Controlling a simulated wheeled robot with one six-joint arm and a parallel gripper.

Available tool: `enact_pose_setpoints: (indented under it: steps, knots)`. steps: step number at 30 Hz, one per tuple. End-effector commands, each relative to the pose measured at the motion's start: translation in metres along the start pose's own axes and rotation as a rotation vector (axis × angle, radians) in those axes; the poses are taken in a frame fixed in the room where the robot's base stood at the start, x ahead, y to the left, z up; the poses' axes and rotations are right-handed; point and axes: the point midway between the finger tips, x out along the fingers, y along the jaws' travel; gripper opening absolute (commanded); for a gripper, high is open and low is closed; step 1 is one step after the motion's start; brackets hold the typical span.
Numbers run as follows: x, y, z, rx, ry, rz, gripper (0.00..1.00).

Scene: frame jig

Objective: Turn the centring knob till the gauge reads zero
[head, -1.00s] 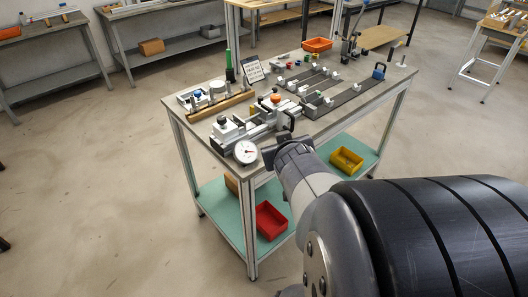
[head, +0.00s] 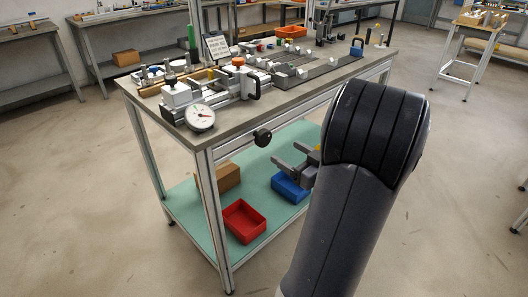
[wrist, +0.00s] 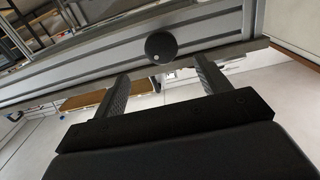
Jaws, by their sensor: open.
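The centring knob (head: 262,137) is a round black knob on the table's front side, just below the tabletop edge. In the wrist view the knob (wrist: 160,47) has a small white dot and lies ahead of the fingertips, about midway between them. The round white dial gauge (head: 200,117) stands at the table's near left corner; its reading is too small to tell. My gripper (head: 288,157) is open, lower right of the knob in the head view and apart from it. Its two fingers also show in the wrist view (wrist: 161,68), with nothing between them.
The jig's clamp with an orange knob (head: 238,62) and a black handle (head: 254,86) stands on the tabletop (head: 290,97). Below, the green shelf (head: 180,190) holds a red bin (head: 244,221), a blue bin (head: 289,188) and a brown box (head: 228,176). Floor in front is clear.

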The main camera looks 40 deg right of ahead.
Motion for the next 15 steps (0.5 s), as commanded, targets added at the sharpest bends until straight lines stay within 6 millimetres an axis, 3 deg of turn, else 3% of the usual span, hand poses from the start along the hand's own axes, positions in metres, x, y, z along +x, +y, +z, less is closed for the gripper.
enact_pose_setpoints:
  steps: [5,15]
  knots:
    - [0.004,-0.001,0.004,0.007,0.010,-0.016,0.71]
    - [0.058,-0.003,0.004,0.007,0.009,-0.019,0.71]
